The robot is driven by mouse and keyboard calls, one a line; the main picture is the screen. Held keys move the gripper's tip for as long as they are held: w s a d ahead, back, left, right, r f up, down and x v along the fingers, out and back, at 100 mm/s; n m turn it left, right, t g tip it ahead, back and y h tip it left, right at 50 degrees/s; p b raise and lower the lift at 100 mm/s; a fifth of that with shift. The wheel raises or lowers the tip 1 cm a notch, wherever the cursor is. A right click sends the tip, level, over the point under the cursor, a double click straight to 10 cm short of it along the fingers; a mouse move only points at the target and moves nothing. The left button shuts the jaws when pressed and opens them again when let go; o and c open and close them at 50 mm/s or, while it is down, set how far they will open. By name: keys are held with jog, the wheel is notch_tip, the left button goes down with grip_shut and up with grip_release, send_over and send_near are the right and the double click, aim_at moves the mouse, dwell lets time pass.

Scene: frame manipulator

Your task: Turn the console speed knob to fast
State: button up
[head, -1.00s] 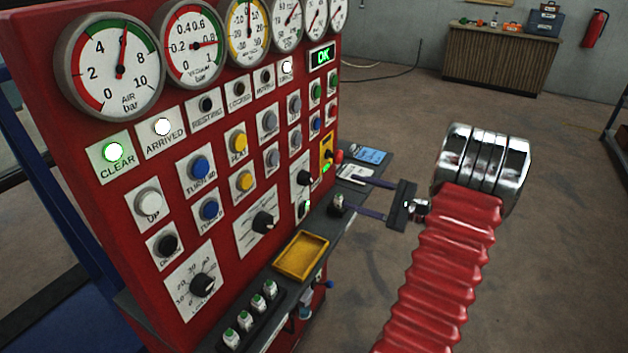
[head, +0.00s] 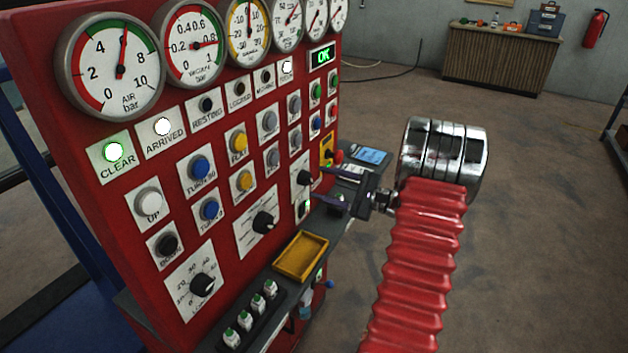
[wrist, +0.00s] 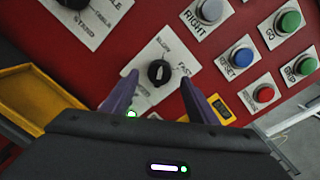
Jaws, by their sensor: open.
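The speed knob (wrist: 159,72) is a round black knob on a white plate marked SLOW and FAST. In the wrist view its pale mark runs nearly upright in the picture; which word it points to is hard to tell. The same knob (head: 304,177) shows on the right part of the red console in the head view. My gripper (head: 318,184) is open, its two purple fingers pointing at the panel. In the wrist view my gripper (wrist: 159,82) has one fingertip on each side of the knob, with gaps; contact is not visible.
A grey ledge below the panel holds a yellow tray (head: 325,236) and several green-topped switches (head: 251,306). Another black knob (head: 263,222) sits left of the speed knob. Coloured buttons, including a red one (wrist: 263,94), are close by. The floor to the right is open.

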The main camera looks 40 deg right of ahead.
aim_at(312, 180)
jog(key=shift+x, duration=2.05)
